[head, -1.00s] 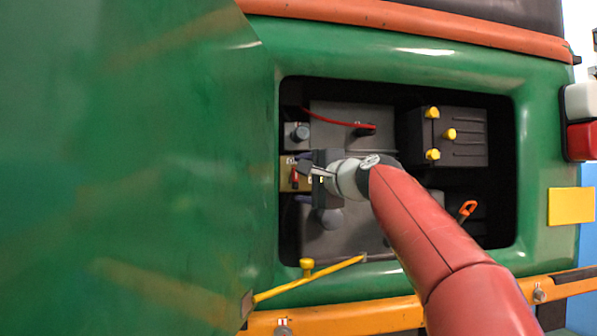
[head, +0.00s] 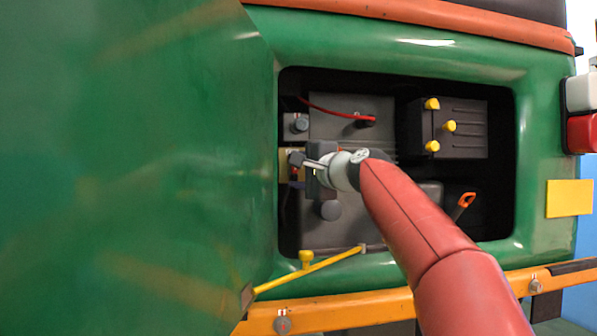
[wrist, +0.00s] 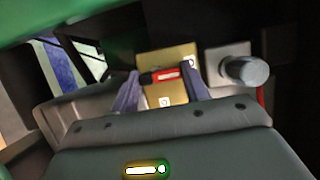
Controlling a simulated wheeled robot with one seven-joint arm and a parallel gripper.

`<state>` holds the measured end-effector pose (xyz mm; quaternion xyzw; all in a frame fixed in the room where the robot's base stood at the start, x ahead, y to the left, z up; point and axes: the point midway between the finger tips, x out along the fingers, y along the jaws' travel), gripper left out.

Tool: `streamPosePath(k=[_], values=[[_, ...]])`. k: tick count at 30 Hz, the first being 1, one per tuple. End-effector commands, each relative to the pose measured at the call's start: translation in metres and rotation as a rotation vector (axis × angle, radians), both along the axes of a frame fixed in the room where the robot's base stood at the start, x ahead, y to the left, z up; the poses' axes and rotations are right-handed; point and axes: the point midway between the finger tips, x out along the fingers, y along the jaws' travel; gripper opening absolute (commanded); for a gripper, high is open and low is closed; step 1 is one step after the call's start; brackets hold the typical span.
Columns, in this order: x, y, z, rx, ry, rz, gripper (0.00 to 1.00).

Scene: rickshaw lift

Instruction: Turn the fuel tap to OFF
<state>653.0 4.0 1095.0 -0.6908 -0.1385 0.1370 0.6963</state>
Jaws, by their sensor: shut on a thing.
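The fuel tap is a red lever (wrist: 166,75) on a brass-coloured plate (wrist: 155,97) with small white marks. In the wrist view the lever lies nearly crosswise between my two fingers. My gripper (wrist: 163,74) is shut on the lever, one finger at each side of it. In the head view my gripper (head: 300,163) is at the plate (head: 284,165), at the left side of the open bay. There the fingers hide most of the lever, with only a little red showing.
A grey knob (head: 299,124) sits just above the plate; it is close to the right finger in the wrist view (wrist: 245,70). A dark box with yellow knobs (head: 465,135) stands at the bay's right. The open green panel (head: 130,170) and yellow stay (head: 320,265) flank the bay.

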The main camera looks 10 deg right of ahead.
Motion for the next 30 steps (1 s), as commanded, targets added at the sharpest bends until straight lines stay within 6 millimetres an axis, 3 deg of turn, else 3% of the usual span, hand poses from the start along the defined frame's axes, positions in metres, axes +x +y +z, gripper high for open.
streamPosePath(k=[11, 30], values=[[0.0000, 0.0003, -0.0058, 0.175, 0.002, 0.003, 0.23], [0.0003, -0.0006, -0.0102, 0.773, 0.004, 0.002, 0.23]])
